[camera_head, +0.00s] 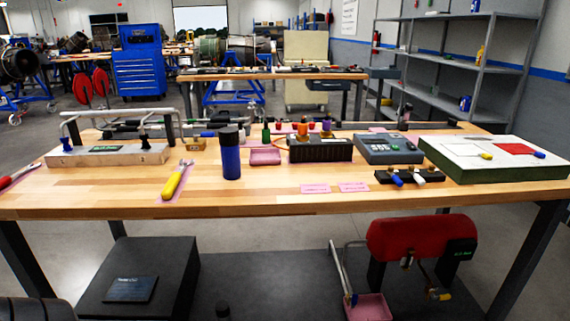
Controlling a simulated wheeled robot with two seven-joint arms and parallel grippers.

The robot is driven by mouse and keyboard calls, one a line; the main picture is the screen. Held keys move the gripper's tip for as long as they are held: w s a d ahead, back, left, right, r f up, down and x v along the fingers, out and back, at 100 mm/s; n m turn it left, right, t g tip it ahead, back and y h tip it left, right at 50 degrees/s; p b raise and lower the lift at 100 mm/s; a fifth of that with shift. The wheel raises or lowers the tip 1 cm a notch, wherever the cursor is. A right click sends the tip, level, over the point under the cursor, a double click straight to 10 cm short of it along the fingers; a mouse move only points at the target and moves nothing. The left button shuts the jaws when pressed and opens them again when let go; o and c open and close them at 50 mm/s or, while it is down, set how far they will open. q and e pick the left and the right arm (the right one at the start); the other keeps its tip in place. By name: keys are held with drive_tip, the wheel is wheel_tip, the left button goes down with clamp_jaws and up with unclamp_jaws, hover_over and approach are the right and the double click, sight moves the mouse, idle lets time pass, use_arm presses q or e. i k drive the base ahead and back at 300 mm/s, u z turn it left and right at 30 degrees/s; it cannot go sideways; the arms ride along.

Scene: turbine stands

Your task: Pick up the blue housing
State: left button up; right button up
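The blue housing is most likely the upright blue cylinder with a black cap (231,160). It stands near the front edge of the wooden table (270,203), left of centre. Nothing touches it that I can see. Neither of my grippers shows in the head view.
A yellow-handled tool (174,184) lies to the housing's left and a pink tray (265,157) to its right behind. A metal-framed fixture (108,153) stands further left. A black box (320,151), a grey meter (389,149) and a green-sided board (490,160) are to the right.

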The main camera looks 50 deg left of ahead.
sight(230, 155)
drive_tip(key=i, duration=1.4)
drive_tip(key=u, duration=1.85)
